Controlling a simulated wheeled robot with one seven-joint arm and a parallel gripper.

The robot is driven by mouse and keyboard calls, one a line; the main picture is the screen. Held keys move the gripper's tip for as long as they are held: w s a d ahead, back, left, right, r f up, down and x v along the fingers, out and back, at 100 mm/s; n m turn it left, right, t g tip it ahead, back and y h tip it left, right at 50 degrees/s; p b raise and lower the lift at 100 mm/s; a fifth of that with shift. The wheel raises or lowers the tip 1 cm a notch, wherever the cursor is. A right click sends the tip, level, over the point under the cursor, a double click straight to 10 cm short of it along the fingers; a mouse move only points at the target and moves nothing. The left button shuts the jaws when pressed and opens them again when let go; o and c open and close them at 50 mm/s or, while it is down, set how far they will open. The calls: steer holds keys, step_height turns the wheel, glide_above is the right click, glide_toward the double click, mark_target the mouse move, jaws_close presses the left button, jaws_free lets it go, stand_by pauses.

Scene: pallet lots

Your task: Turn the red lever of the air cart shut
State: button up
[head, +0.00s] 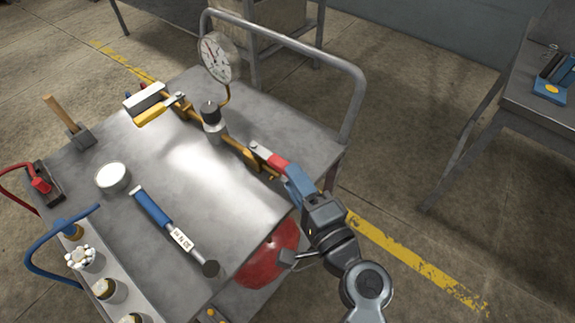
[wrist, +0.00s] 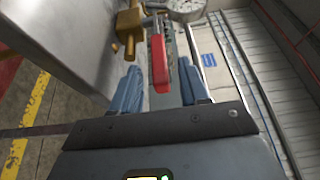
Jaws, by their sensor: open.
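The air cart (head: 240,112) has a grey metal top with a yellow-brass pipe (head: 232,146) across it, carrying a round gauge (head: 217,58). The red lever (head: 278,163) is at the pipe's near right end, by the cart's right edge. In the wrist view the red lever (wrist: 160,62) points down the picture from its brass valve (wrist: 130,24). My gripper (head: 290,176) is at the lever's free end in the head view. In the wrist view its blue fingers (wrist: 161,90) are apart, one on each side of the lever's end. I cannot tell whether either finger touches it.
A second lever, with a yellow handle (head: 151,115), is at the pipe's far end. The top holds a blue-handled tool (head: 152,208), a round tin (head: 112,177) and a hammer (head: 76,131). A red tank (head: 268,262) sits below. A grey bench (head: 515,105) stands right.

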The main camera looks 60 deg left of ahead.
mark_target(280, 158)
steer(key=shift+w+a, duration=0.15)
steer(key=shift+a, duration=1.95)
steer(key=shift+c, duration=0.2)
jaws_close()
